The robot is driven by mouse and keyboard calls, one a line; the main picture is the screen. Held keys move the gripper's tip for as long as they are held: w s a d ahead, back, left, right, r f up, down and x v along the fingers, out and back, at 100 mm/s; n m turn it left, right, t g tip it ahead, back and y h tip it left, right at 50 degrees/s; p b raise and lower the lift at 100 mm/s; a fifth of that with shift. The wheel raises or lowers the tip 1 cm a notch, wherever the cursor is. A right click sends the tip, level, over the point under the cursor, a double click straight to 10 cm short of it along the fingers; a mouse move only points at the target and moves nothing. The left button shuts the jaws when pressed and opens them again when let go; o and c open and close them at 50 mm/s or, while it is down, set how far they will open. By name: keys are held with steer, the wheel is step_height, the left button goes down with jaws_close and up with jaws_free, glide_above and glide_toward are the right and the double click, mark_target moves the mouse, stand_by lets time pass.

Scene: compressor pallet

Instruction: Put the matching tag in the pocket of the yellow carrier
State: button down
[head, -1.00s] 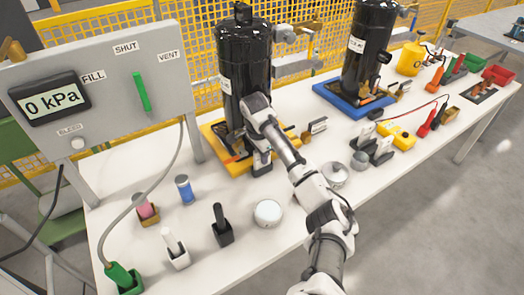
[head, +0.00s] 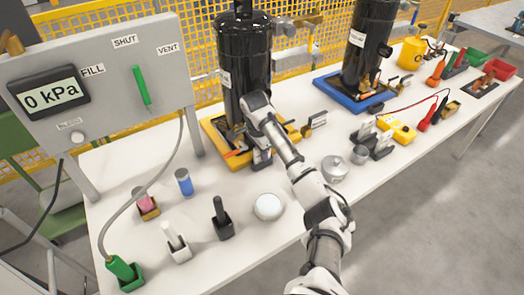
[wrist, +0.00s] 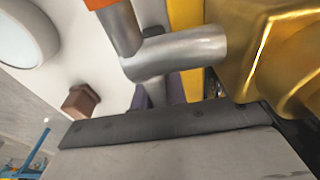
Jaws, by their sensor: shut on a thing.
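The yellow carrier (head: 215,137) lies under the left black compressor (head: 243,70). My gripper (head: 262,158) is low over the carrier's front edge, in front of the compressor. A strip of yellow (wrist: 186,50) shows behind the plate in the wrist view.
A silver pipe (wrist: 175,52) and a brass body (wrist: 275,45) are close to the plate. A blue carrier (head: 340,97) holds the right compressor. A yellow meter (head: 398,130), silver pots (head: 333,168) and a white round lid (head: 268,206) stand on the table. The front left has small holders.

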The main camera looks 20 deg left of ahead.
steer(key=shift+f, duration=0.3)
steer(key=c, duration=1.3)
jaws_free()
steer(key=shift+c, duration=0.2)
steer(key=c, duration=0.4)
steer(key=shift+o, duration=0.2)
steer(key=shift+r+p, duration=3.25)
steer(key=shift+r, duration=0.3)
